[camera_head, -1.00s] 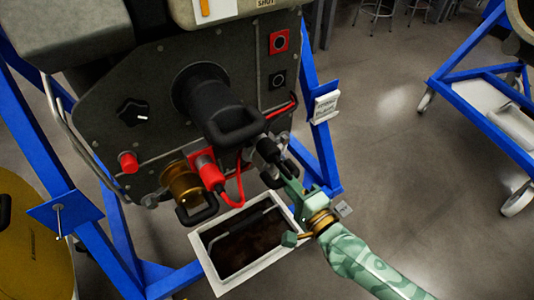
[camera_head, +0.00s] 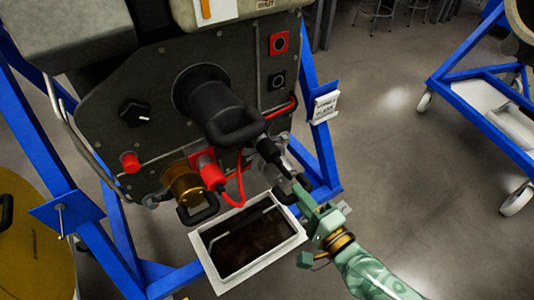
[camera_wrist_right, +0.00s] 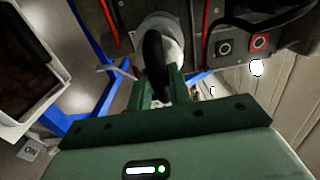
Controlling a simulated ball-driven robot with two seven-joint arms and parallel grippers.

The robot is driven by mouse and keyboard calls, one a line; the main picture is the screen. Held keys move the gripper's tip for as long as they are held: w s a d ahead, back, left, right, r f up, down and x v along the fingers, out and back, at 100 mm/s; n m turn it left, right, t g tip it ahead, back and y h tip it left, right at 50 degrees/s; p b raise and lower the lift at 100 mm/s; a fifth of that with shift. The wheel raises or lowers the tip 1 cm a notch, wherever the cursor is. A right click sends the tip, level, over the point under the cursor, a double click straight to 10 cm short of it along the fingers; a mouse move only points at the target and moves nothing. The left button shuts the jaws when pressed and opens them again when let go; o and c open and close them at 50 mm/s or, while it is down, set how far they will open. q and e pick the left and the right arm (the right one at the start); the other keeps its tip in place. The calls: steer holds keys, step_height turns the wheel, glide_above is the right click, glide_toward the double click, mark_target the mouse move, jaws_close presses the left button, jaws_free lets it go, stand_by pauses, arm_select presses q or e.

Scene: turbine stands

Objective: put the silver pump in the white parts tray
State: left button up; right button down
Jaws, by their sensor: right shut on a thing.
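The silver pump (camera_head: 284,187) is at the lower right of the engine panel, mostly hidden by black parts. In the right wrist view it shows as a pale round body (camera_wrist_right: 163,32) with a black handle. My right gripper (camera_head: 304,196) is shut on that handle, and its green fingers (camera_wrist_right: 160,85) stand on both sides of it. Whether the pump still touches the panel, I cannot tell. The white parts tray (camera_head: 265,267), with a dark inside, lies below and left of my gripper. Its white rim shows at the left of the wrist view (camera_wrist_right: 18,130). My left gripper is not in view.
A black cylinder with a handle (camera_head: 215,105), a brass fitting (camera_head: 182,182) and a red connector with a red cable (camera_head: 208,170) stick out above the tray. Blue stand legs (camera_head: 112,235) flank it. Open floor (camera_head: 410,180) lies to the right.

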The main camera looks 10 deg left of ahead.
steer(key=v, duration=0.6)
steer(key=shift+r, duration=0.2)
steer(key=shift+d, duration=0.1)
stand_by(0.3)
